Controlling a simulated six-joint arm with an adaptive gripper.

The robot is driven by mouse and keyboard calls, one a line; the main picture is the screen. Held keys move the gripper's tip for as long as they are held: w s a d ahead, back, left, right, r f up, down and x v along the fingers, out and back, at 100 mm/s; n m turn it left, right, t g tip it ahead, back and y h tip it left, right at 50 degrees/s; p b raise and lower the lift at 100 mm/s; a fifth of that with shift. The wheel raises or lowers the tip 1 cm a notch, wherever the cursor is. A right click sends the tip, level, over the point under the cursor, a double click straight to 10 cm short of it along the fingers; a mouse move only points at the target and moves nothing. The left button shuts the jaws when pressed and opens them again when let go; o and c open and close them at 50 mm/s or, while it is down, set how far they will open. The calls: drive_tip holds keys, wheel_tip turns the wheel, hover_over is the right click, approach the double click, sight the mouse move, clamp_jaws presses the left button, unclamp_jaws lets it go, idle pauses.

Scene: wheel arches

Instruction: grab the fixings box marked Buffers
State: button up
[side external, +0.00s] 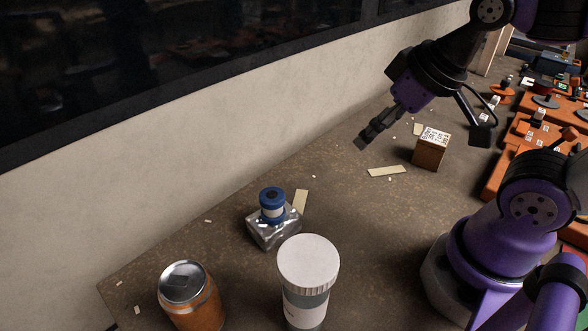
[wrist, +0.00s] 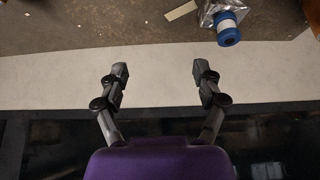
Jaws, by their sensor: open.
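A small brown box with a white printed label on top (side external: 430,150) stands on the worktop below and right of my gripper in the side view. The print is too small for me to read surely, so I cannot confirm the word Buffers. My gripper (side external: 362,142) is in the air near the wall, apart from the box. In the wrist view my gripper (wrist: 158,72) has its two fingers spread wide with nothing between them. The box does not show clearly in the wrist view.
A silver block with a blue-capped roll (side external: 273,222), an orange can (side external: 190,295) and a white-lidded tub (side external: 308,275) stand at the front. Orange trays (side external: 545,125) with parts lie at right. Flat beige strips (side external: 387,171) lie about. A wall (side external: 200,145) runs along the back.

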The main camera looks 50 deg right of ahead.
idle(0.3)
drive_tip(key=o, duration=0.4)
drive_tip(key=shift+c, duration=0.2)
drive_tip(key=n+g, duration=0.1)
drive_tip(key=g, duration=0.4)
hover_over(435, 136)
drive_tip(key=a, duration=0.1)
wheel_tip(435, 136, down, 5)
drive_tip(key=shift+s+f, duration=0.15)
drive_tip(key=shift+n+g, duration=0.3)
drive_tip(key=f, duration=0.4)
drive_tip(key=shift+s+d+f, duration=0.25)
drive_tip(key=shift+d+f, duration=0.1)
drive_tip(key=shift+d, duration=0.05)
drive_tip(key=shift+w+f, duration=0.2)
drive_tip(key=shift+f, duration=1.35)
drive_tip(key=shift+w+f, duration=0.15)
drive_tip(key=shift+f, duration=1.35)
